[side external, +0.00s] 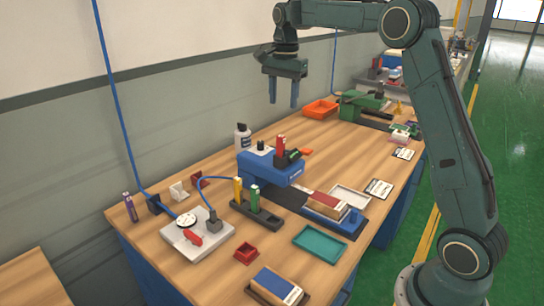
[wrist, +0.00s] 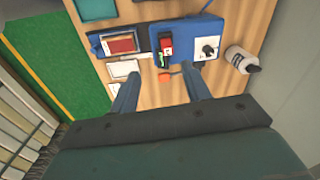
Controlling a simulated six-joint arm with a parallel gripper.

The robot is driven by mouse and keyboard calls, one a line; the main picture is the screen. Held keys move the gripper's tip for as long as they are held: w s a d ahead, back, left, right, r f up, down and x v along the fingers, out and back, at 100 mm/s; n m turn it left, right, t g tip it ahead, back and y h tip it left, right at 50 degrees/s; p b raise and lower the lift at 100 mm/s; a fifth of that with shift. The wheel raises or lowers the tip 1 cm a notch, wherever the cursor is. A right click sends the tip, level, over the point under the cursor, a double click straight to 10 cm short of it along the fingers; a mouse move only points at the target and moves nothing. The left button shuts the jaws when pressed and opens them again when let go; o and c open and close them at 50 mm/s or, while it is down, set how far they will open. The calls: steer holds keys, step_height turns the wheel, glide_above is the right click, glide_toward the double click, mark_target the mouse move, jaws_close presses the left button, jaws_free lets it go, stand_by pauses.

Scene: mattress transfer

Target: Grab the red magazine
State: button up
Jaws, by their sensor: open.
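The red magazine (side external: 281,146) stands upright on top of the blue machine (side external: 262,170), beside a dark part with a green piece. In the wrist view the red magazine (wrist: 166,44) shows from above, near the top middle, with its lower part hidden. My gripper (side external: 284,103) is open and empty, pointing down, high above the bench and apart from the magazine. In the wrist view the two fingers of my gripper (wrist: 163,78) are spread wide, and the magazine lies beyond their tips, between their lines.
A teal tray (side external: 320,244) lies at the front.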

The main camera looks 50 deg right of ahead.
mark_target(281, 136)
steer(key=shift+w+d+f+m, duration=0.6)
steer(key=shift+w+d+f, duration=0.25)
steer(key=shift+d+f, duration=0.1)
steer(key=shift+f, duration=4.3)
steer(key=shift+f, duration=0.1)
steer(key=shift+w+a+f, duration=0.1)
steer(key=shift+f, duration=2.4)
steer(key=shift+c, duration=0.2)
jaws_close()
